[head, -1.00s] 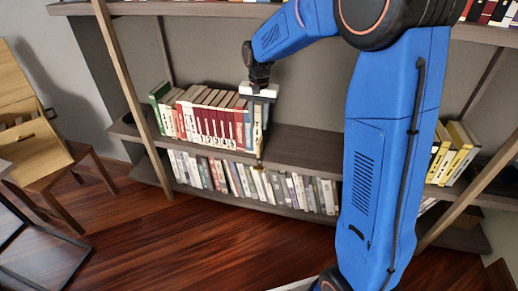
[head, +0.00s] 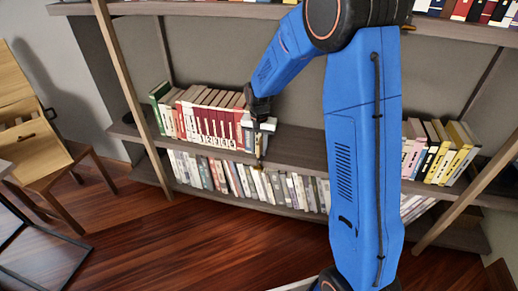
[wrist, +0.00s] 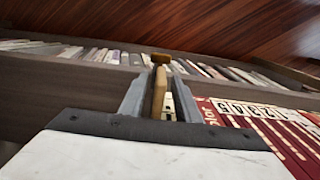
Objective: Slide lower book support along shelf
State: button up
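The lower book support is a narrow tan upright piece (head: 259,147) on the middle shelf, at the right end of a row of red, white and green books (head: 205,125). In the wrist view the support (wrist: 159,90) stands between the two grey fingers of my gripper (wrist: 158,92). A gap shows on its right side, so the fingers look open around it. In the head view my gripper (head: 260,136) is at the shelf's front edge over the support. Its fingertips are hard to make out there, and its palm hides the support's upper part.
The middle shelf (head: 300,146) is bare to the right of the support. Yellow, pink and dark books (head: 440,152) stand at its right end. Several pale books (head: 285,188) fill the shelf below. A slanted wooden post (head: 135,95) and chair (head: 45,140) are at left.

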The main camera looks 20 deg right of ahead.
grip_shut()
jog(key=s+d, duration=0.6)
jog(key=d, duration=0.4)
jog(key=s+d, duration=0.5)
jog(key=d, duration=0.5)
jog(key=shift+s, duration=0.35)
jog(key=shift+d, duration=0.1)
grip_release()
